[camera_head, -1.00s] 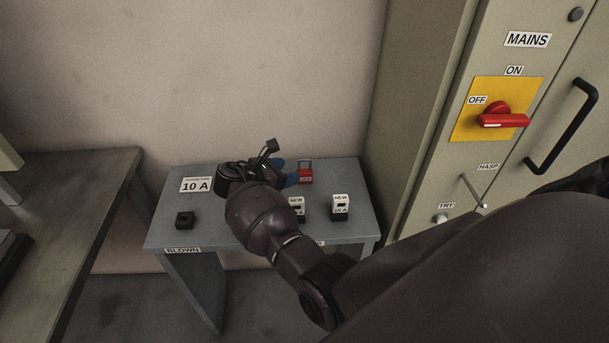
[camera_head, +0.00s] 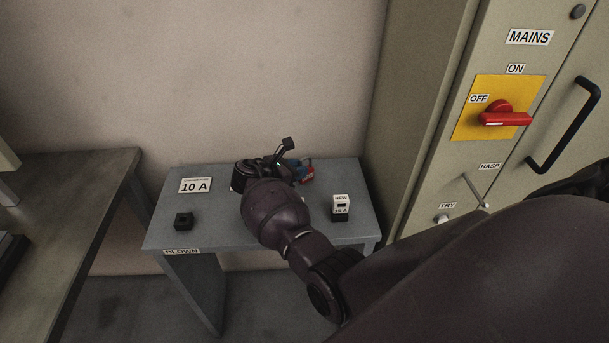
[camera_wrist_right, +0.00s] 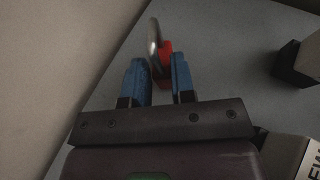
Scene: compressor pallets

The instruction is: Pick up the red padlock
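The red padlock (camera_wrist_right: 165,62) with its grey metal shackle (camera_wrist_right: 153,42) stands on the small grey table. In the right wrist view it lies between and just beyond the two blue fingertips of my right gripper (camera_wrist_right: 161,75). The fingers are apart, with a gap between each finger and the padlock hard to judge. In the head view my right gripper (camera_head: 291,167) is at the back of the table, and it hides most of the padlock (camera_head: 307,173). My left gripper is not in view.
The small table (camera_head: 215,225) carries a 10 A sign (camera_head: 195,185), a black block (camera_head: 184,220) and a fuse marked NEW (camera_head: 341,207). Another fuse is mostly hidden by my arm. The grey cabinet (camera_head: 420,120) with a red switch handle (camera_head: 505,118) stands to the right.

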